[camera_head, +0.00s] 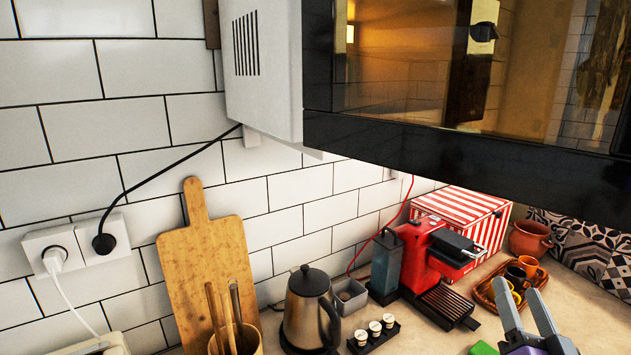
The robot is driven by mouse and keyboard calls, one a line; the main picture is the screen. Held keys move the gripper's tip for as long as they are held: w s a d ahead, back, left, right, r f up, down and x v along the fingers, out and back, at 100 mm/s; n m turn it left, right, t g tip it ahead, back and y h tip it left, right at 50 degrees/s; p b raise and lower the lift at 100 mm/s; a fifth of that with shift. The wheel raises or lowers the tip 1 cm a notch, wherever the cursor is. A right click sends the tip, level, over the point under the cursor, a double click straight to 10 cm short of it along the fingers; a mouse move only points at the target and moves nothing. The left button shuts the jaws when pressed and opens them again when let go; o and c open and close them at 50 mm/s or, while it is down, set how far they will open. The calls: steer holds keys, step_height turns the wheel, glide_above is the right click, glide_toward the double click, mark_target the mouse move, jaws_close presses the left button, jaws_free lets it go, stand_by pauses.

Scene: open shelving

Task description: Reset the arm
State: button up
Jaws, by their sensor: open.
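My gripper (523,313) shows at the bottom right of the head view. Its two grey fingers point up and stand apart, with nothing seen between them. It is over the right part of the counter, in front of the tray of cups. The rest of my arm is cut off by the lower edge of the picture.
A microwave (262,75) hangs over the counter. Below it are a kettle (304,312), a red coffee machine (425,262), a striped box (470,219), a tray (491,296) with cups and a clay pot (529,238). A cutting board (205,265) leans on the wall.

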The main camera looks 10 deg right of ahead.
steer(key=s+a+f+n+g+y, duration=0.1)
steer(key=s+a+f+n+y, duration=0.1)
steer(key=s+a+f, duration=0.4)
steer(key=s+a+f+n+g+y+b, duration=0.1)
steer(key=s+a+f, duration=0.5)
steer(key=s, duration=0.9)
steer(key=s+a+f+n+g+y+b, duration=0.1)
steer(key=s+a+f+n+y, duration=0.4)
steer(key=s+a, duration=0.5)
steer(key=shift+s+a+f+n+g, duration=0.3)
steer(key=shift+a+f+n+g, duration=0.2)
steer(key=shift+a+f+g, duration=0.3)
steer(key=shift+r, duration=0.1)
